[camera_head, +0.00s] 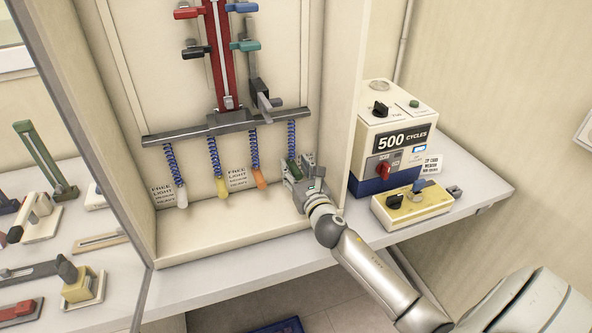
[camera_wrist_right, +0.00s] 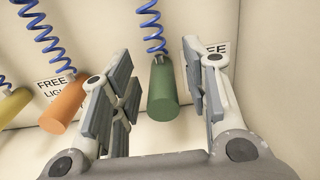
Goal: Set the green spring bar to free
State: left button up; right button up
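The green spring bar (camera_wrist_right: 162,92) hangs from a blue coil spring (camera_wrist_right: 151,30) in the right wrist view. In the head view the green bar (camera_head: 294,169) is at the right end of the hanging row, partly hidden by my gripper. My right gripper (camera_wrist_right: 162,100) is open, with one finger on each side of the green bar and gaps visible on both sides. It also shows in the head view (camera_head: 304,172), at the lower end of that spring. My left gripper is not in view.
Orange (camera_head: 259,178), yellow (camera_head: 222,187) and white (camera_head: 181,197) bars hang to the left from a grey crossbar (camera_head: 226,124). Labels reading FREE and LIGHT (camera_head: 236,178) are on the back panel. A 500 CYCLES box (camera_head: 401,141) and a yellow control box (camera_head: 412,205) stand to the right.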

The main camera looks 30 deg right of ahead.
jog(key=shift+f, duration=0.1)
jog(key=shift+s+a+f, duration=0.1)
jog(key=shift+s, duration=0.15)
jog(key=v, duration=1.1)
jog(key=shift+s, duration=0.25)
